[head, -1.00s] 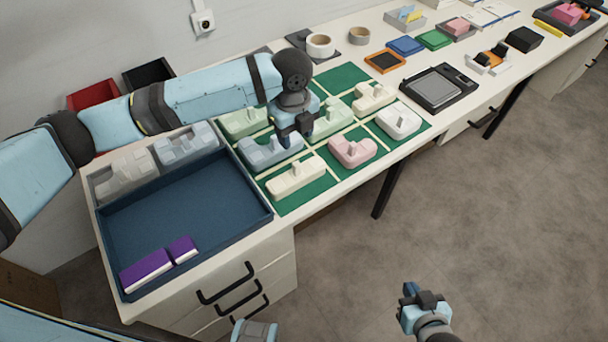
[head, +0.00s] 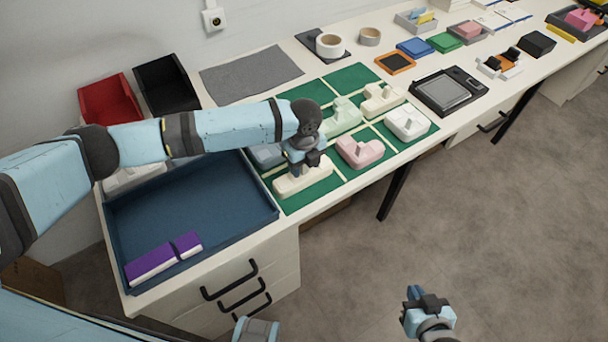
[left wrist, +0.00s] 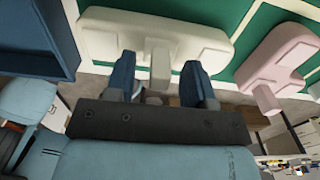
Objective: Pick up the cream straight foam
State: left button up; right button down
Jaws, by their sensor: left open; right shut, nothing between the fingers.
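The cream straight foam (head: 290,186) is a long low block with a raised grip, lying on the green mat (head: 312,201) near its front edge. In the left wrist view the cream straight foam (left wrist: 110,31) spans the top, with its grip between my fingers. My left gripper (head: 304,163) is just over it and hides part of it in the head view. In the left wrist view my left gripper (left wrist: 160,75) is open, with a finger on each side of the grip. My right gripper (head: 424,296) is shut and empty, over the floor.
A pink foam (head: 360,152) lies right of the cream straight foam, with white (head: 407,122), green (head: 342,117) and another cream foam (head: 381,98) beyond. A blue tray (head: 196,249) with purple-and-white pieces (head: 150,264) stands to the left. My left arm covers some foams.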

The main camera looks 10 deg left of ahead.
pick_arm(q)
jog(key=shift+f, duration=0.8)
grip_shut()
jog(key=shift+r, duration=0.2)
notch_tip(320, 180, up, 20)
jog(key=shift+f, duration=0.15)
